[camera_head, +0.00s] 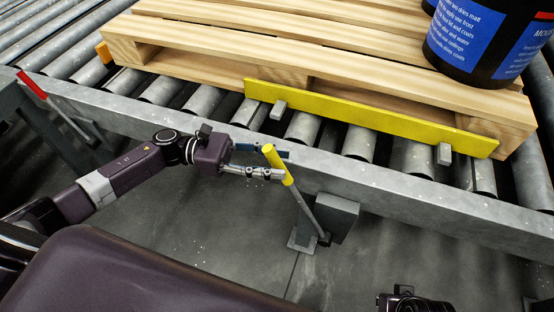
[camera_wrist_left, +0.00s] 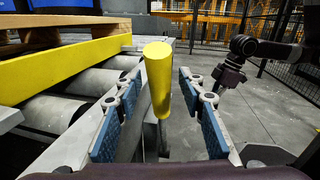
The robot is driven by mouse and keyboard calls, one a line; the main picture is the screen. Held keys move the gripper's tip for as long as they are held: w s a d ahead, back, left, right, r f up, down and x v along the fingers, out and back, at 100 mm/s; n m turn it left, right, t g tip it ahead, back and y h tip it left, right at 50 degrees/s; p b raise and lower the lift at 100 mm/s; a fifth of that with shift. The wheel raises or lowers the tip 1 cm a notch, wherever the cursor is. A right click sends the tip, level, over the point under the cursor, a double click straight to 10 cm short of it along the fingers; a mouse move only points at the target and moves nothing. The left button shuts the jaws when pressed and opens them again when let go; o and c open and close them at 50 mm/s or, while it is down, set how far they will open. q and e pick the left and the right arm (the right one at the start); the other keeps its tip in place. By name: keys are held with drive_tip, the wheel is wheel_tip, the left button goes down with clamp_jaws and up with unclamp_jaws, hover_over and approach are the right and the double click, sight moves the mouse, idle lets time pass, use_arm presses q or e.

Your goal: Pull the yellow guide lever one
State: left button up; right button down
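The yellow guide lever (camera_head: 280,166) has a yellow handle on a grey rod. The rod rises at a tilt from a bracket beside the conveyor's side rail. My left gripper (camera_head: 265,164) is at the handle. In the left wrist view the yellow handle (camera_wrist_left: 158,80) stands between the two blue-padded fingers (camera_wrist_left: 160,125), with a gap on both sides, so the gripper is open around it. My right gripper (camera_wrist_left: 226,76) shows small and dark at the right of the left wrist view; its fingers are too small to read.
A yellow guide plate (camera_head: 370,117) stands on the rollers along the wooden pallet (camera_head: 190,43). A dark pail (camera_head: 485,40) with a blue label is on the pallet. A red-handled lever (camera_head: 32,86) is at the far left. The grey side rail (camera_head: 390,185) runs behind my left gripper.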

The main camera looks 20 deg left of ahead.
use_arm(q)
drive_tip(key=shift+d, duration=0.25)
drive_tip(key=shift+c, duration=0.3)
clamp_jaws()
drive_tip(key=shift+w+r, duration=0.1)
